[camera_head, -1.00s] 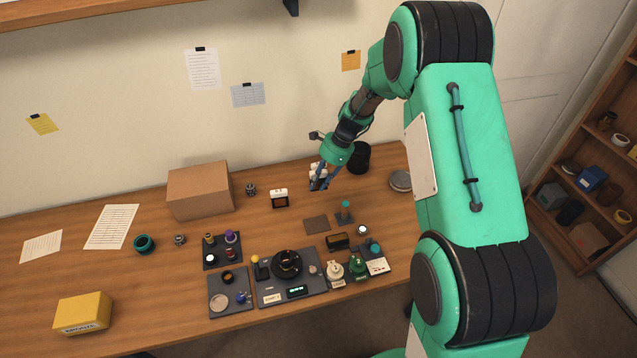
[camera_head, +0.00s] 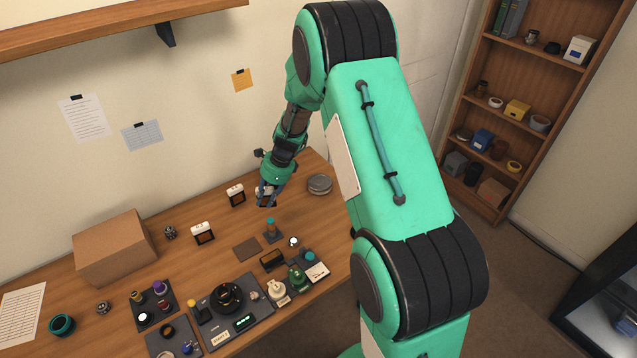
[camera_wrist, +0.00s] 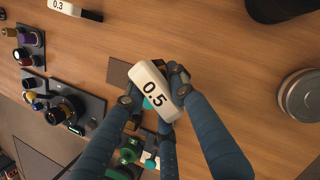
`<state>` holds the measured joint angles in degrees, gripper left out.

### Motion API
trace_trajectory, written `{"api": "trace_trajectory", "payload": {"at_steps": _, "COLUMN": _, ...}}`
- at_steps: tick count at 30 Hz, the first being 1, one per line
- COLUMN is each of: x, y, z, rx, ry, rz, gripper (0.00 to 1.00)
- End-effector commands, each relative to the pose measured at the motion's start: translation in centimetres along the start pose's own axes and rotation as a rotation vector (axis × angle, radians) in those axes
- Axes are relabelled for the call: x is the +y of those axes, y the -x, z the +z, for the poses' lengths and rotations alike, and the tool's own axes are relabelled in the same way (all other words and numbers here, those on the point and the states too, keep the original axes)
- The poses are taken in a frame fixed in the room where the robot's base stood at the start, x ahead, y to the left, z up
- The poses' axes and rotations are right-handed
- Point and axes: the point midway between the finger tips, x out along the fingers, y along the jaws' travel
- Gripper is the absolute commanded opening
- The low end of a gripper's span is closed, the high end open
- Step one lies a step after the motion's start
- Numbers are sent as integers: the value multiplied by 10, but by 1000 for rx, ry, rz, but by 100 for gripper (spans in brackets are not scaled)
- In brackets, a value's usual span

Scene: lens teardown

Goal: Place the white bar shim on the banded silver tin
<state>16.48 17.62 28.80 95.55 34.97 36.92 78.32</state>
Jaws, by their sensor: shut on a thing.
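The white bar shim (camera_wrist: 156,91), marked 0.5, is held between the fingers of my gripper (camera_wrist: 154,84) in the wrist view. In the head view my gripper (camera_head: 266,200) is over the back of the table, and the shim is too small there to make out clearly. The banded silver tin (camera_head: 319,184) is a low round tin to the right of my gripper. It also shows at the right edge of the wrist view (camera_wrist: 303,98), apart from the shim, with nothing on its lid.
Two white-topped pieces, one nearer (camera_head: 203,232) and one farther (camera_head: 236,194), stand left of my gripper. A teal-topped post (camera_head: 271,231) and a brown pad (camera_head: 246,249) are in front. A black cup (camera_wrist: 280,6) is near the tin. Table around the tin is mostly clear.

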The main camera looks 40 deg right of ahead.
Motion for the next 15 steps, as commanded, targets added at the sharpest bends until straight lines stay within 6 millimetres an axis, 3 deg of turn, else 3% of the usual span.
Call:
{"api": "trace_trajectory", "payload": {"at_steps": 9, "x": -22, "y": 42, "z": -119, "rx": 3, "ry": -546, "rz": -223, "gripper": 0}}
{"api": "trace_trajectory", "payload": {"at_steps": 15, "x": -23, "y": 62, "z": -174, "rx": -5, "ry": -791, "rz": -327, "gripper": 0}}
